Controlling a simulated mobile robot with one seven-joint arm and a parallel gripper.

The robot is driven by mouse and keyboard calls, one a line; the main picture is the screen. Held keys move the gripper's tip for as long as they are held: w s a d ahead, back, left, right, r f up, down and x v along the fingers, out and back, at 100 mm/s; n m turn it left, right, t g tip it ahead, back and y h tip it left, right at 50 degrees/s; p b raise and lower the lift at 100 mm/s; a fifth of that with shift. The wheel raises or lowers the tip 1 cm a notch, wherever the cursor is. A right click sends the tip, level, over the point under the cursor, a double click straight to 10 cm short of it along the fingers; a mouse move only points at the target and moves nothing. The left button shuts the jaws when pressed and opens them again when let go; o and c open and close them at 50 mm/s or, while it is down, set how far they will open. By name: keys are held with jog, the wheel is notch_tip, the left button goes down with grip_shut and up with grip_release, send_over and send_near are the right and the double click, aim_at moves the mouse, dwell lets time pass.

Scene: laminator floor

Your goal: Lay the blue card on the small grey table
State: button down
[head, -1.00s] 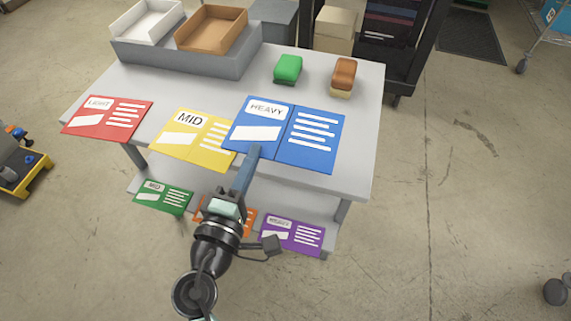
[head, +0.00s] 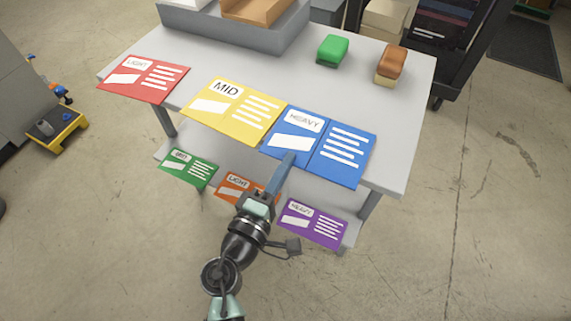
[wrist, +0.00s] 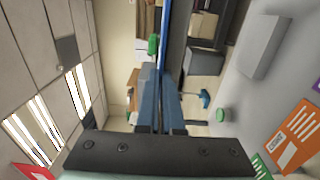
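The blue card (head: 318,146), marked HEAVY, is at the front right of a light grey table (head: 385,120) in the head view. Its lower corner reaches the table's front edge. I cannot tell whether it touches the top or hangs just above. My gripper (head: 289,160) is shut on the card's near edge. In the wrist view the card shows as a thin blue strip (wrist: 165,35) rising from between the fingers (wrist: 162,85). No other table shows clearly, so I cannot tell whether this is the small grey table.
A red card (head: 143,79) and a yellow card (head: 234,110) lie on the tabletop. Green (head: 188,167), orange (head: 238,189) and purple (head: 313,222) cards are on the lower shelf. A green block (head: 333,50) and a brown-topped block (head: 391,64) stand behind. Floor is clear at the right.

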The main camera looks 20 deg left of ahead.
jog(key=shift+f, duration=0.15)
jog(key=c, duration=1.1)
grip_release()
jog(key=shift+o, duration=0.2)
jog(key=s, duration=1.2)
jog(key=shift+a+b, duration=0.2)
jog(key=shift+b, duration=0.2)
